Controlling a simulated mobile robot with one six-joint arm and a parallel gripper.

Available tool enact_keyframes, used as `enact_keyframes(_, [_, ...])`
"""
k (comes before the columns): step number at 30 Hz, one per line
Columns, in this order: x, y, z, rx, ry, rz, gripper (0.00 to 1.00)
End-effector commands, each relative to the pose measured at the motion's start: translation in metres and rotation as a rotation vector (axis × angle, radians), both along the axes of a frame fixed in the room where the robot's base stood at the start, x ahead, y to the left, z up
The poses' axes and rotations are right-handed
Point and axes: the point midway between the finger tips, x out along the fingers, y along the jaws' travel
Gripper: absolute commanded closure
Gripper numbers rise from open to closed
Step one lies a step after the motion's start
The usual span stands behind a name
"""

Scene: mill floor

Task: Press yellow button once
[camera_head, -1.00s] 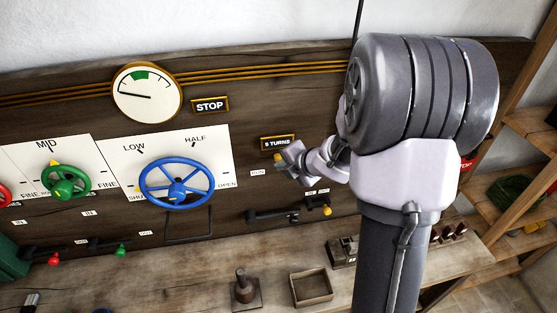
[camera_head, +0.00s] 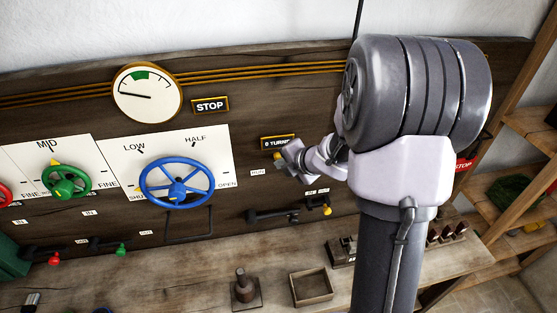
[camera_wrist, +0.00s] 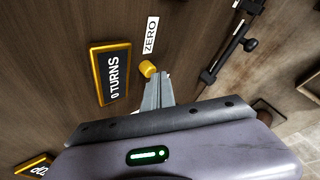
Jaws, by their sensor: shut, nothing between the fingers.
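The yellow button (camera_wrist: 148,68) sticks out of the dark wooden panel in the wrist view, beside the ZERO label (camera_wrist: 151,35) and the turns sign (camera_wrist: 114,75), which reads 0 TURNS. In the head view a little of the yellow button (camera_head: 277,155) shows just under the turns sign (camera_head: 278,142). My gripper (camera_wrist: 161,77) is shut and empty, its fingertips right at the button. I cannot tell whether they touch it. In the head view my gripper (camera_head: 284,157) partly covers the button.
A blue handwheel (camera_head: 177,185) and a green handwheel (camera_head: 66,181) stand out from the panel on the left. A lever with a yellow knob (camera_head: 327,210) sits below my gripper. An open wooden box (camera_head: 312,289) lies on the bench.

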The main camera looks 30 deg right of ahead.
Motion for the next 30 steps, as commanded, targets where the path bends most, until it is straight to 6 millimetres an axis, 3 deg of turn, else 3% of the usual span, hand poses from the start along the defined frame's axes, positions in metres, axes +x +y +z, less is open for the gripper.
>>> enact_keyframes(9, [-0.015,0.004,0.0,-0.001,-0.001,0.0,1.0])
enact_keyframes(19, [-0.018,0.005,0.0,0.0,0.0,0.0,1.0])
enact_keyframes(30, [-0.053,0.015,-0.001,-0.001,0.0,-0.001,1.0])
